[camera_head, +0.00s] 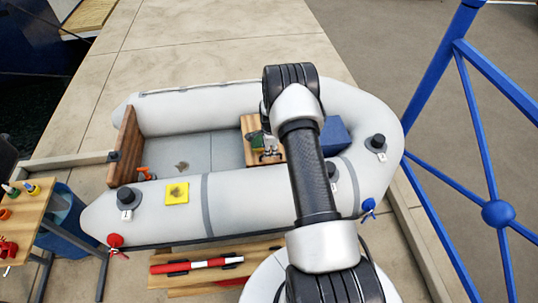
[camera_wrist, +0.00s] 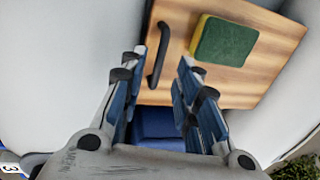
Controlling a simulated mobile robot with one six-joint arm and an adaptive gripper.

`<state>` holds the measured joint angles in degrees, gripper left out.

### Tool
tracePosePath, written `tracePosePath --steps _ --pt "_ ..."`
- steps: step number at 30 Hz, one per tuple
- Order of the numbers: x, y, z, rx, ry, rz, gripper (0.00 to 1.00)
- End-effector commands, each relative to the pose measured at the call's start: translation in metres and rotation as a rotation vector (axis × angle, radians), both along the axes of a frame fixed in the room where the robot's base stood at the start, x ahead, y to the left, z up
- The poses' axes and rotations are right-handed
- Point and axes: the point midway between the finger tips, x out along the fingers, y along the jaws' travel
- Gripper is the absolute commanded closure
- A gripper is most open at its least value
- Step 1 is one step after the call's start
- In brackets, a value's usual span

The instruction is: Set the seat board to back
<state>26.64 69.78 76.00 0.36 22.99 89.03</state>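The seat board (camera_head: 249,123) is a light wooden plank lying across the grey inflatable boat, between its two tubes, right of the boat's middle. In the wrist view the board (camera_wrist: 272,52) fills the upper middle and has a black bar handle (camera_wrist: 161,52). A green and yellow sponge (camera_wrist: 223,42) lies on the board, right of the handle. My gripper (camera_head: 270,154) is above the board, partly hidden by my arm. In the wrist view its fingers are open, and the handle shows between the fingertips. I cannot tell how far above it they are; nothing is held.
A blue box (camera_head: 335,136) sits in the boat, right of the board. A yellow patch (camera_head: 177,193) is on the near tube. A blue frame (camera_head: 498,214) stands right.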

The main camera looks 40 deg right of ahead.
Motion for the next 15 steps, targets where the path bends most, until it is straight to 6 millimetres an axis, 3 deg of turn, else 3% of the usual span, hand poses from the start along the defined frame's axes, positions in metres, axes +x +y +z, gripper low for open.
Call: tracePosePath --steps 1,6,15 --pt "0.001 -0.001 -0.013 0.000 0.001 0.000 0.70" --pt "0.006 -0.003 -0.033 0.000 0.000 0.000 0.70" --pt "0.008 -0.004 -0.042 0.000 -0.001 0.000 0.70"
